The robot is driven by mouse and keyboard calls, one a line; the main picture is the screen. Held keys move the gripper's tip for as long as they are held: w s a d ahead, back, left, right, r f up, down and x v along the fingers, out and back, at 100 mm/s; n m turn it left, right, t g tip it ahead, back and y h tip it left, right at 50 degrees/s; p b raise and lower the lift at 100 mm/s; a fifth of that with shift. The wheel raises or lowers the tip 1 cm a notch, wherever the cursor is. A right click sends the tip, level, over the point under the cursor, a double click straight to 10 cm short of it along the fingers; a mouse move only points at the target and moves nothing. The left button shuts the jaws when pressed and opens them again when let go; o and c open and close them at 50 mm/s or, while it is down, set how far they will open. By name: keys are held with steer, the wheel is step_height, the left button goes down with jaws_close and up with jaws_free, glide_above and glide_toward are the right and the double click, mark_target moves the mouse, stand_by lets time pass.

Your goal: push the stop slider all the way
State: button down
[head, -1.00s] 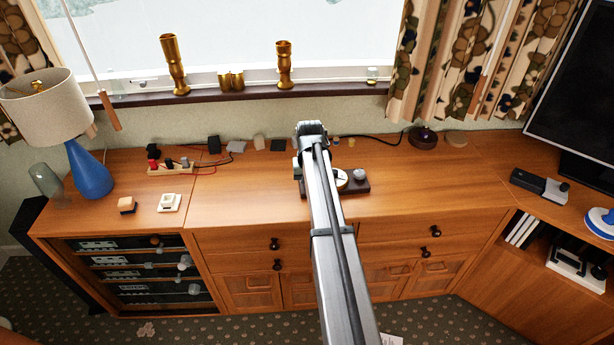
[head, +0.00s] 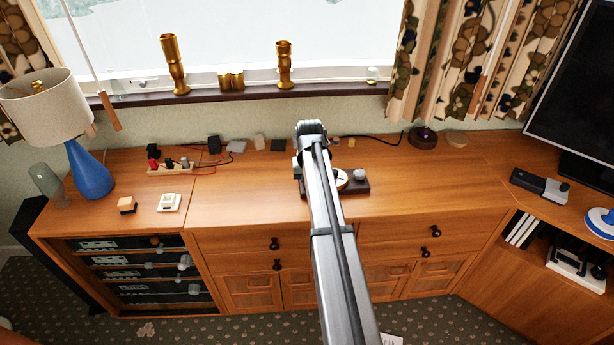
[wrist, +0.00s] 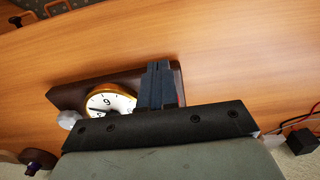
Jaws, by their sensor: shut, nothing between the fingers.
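A small timer with a dark wooden base (head: 357,187) stands on the cabinet top, partly hidden behind my arm in the head view. Its white dial (head: 341,179) and a pale knob (head: 360,174) show to the right of the arm. In the wrist view the base (wrist: 68,98), the brass-rimmed dial (wrist: 108,101) and the knob (wrist: 69,119) show. My gripper (wrist: 160,84) is shut and empty, its fingers over the base end away from the knob. A small red patch (wrist: 181,99) shows beside the fingers. The stop slider cannot be made out clearly; contact cannot be told.
The wooden cabinet top (head: 240,195) is clear around the timer. A terminal block with red and black leads (head: 170,167) lies to the left, near a white switch (head: 169,203) and a blue lamp (head: 91,172). A grey device (head: 540,185) sits at the right.

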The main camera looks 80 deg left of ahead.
steer(key=shift+s+a, duration=0.1)
steer(key=shift+a, duration=2.5)
steer(key=shift+d, duration=0.8)
steer(key=shift+r, duration=0.2)
step_height(320, 180, up, 7)
steer(key=shift+f, duration=0.2)
stand_by(0.5)
